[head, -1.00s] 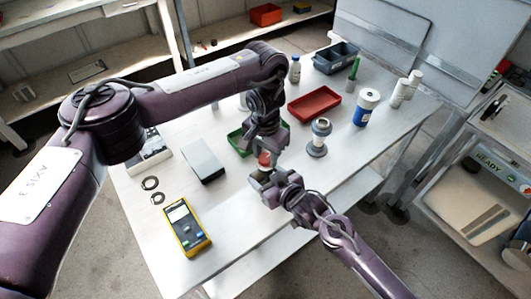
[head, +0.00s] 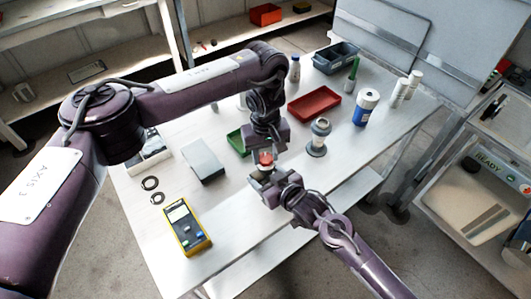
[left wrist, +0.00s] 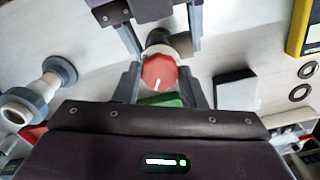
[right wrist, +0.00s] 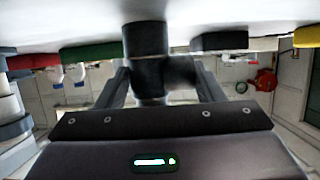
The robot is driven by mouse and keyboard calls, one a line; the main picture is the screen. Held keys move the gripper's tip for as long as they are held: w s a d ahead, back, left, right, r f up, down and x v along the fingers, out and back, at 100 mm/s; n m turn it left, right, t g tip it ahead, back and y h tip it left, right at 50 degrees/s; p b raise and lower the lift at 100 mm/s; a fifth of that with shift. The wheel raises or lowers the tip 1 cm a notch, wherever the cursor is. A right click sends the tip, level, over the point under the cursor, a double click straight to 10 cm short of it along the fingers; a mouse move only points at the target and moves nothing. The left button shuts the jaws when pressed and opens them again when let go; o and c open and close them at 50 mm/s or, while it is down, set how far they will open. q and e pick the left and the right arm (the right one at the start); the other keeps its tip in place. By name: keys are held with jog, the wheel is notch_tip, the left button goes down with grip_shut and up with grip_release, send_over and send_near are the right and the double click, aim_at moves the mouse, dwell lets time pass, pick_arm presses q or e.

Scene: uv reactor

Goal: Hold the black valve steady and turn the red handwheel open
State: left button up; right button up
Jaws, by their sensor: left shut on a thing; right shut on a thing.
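The red handwheel (head: 265,157) sits on top of the black valve near the middle of the table. In the left wrist view the handwheel (left wrist: 159,72) is a round red knob with a white mark pointing toward the bottom of the picture. My left gripper (head: 265,151) comes from above and is shut on the handwheel, one finger on each side. My right gripper (head: 267,176) comes from the front right, below the left one, and is shut on the black valve. In the right wrist view the black valve (right wrist: 147,42) stands upright between the fingers. The head view mostly hides the valve body.
A grey spool-shaped part (head: 319,137) stands close to the right. A red tray (head: 314,104), a blue-labelled bottle (head: 366,107) and a dark bin (head: 336,57) lie beyond. A green tray (head: 236,142), a grey box (head: 203,161) and a yellow meter (head: 187,228) are on the left.

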aim_at(266, 158)
pick_arm(q)
jog(key=shift+n, duration=0.9)
jog(key=o, duration=1)
jog(key=shift+r, duration=0.1)
notch_tip(266, 158, up, 7)
jog(key=shift+r, duration=0.2)
